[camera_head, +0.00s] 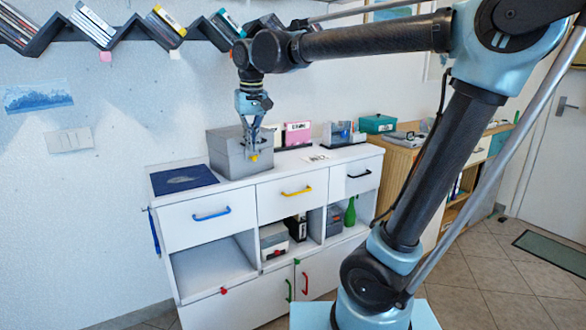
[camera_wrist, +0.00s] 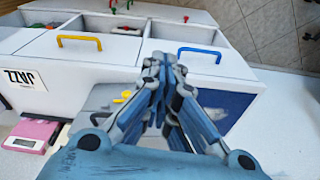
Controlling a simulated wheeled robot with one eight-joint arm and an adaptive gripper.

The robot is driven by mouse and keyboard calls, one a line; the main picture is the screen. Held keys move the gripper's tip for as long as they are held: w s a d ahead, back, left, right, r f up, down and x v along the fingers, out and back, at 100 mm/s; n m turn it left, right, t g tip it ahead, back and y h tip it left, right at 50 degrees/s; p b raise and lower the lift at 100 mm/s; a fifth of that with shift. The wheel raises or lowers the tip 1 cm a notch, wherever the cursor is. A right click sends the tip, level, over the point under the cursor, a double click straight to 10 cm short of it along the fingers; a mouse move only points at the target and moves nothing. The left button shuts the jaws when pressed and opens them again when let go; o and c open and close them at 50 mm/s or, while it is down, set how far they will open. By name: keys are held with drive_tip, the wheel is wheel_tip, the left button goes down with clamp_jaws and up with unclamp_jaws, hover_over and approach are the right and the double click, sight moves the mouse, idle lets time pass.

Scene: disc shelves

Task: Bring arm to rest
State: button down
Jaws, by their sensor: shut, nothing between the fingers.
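My gripper (camera_head: 252,143) hangs from my raised, bent arm and points down in front of the grey box on the white cabinet in the head view. In the wrist view my gripper (camera_wrist: 160,62) shows with its fingers together and nothing between them. The grey box (camera_head: 226,155) stands upright on the cabinet top, partly covered by the fingers. I cannot tell whether the fingers touch it.
The white cabinet (camera_head: 240,192) has drawers with blue, yellow and black handles. A zigzag disc shelf (camera_head: 120,30) runs above. A wooden cabinet (camera_head: 400,165) stands to the right; floor (camera_head: 480,280) is clear.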

drive_tip(key=s+d+f+m, duration=0.1)
drive_tip(key=s+d+f, duration=0.1)
drive_tip(key=d+f, duration=0.55)
drive_tip(key=s+d+f+m, duration=0.1)
drive_tip(key=s+d+f, duration=0.25)
drive_tip(key=d, duration=0.65)
drive_tip(key=s+d+f+m, duration=0.1)
drive_tip(key=s+d+f, duration=0.1)
drive_tip(key=d+f, duration=0.5)
drive_tip(key=s+d+f+m, duration=0.1)
drive_tip(key=s+d+f, duration=0.4)
drive_tip(key=d+f, duration=0.2)
drive_tip(key=shift+s+f+m+t+h, duration=0.3)
drive_tip(key=shift+s+f+h, duration=0.1)
drive_tip(key=shift+w+f, duration=0.2)
drive_tip(key=shift+w, duration=0.25)
drive_tip(key=c, duration=2.3)
unclamp_jaws()
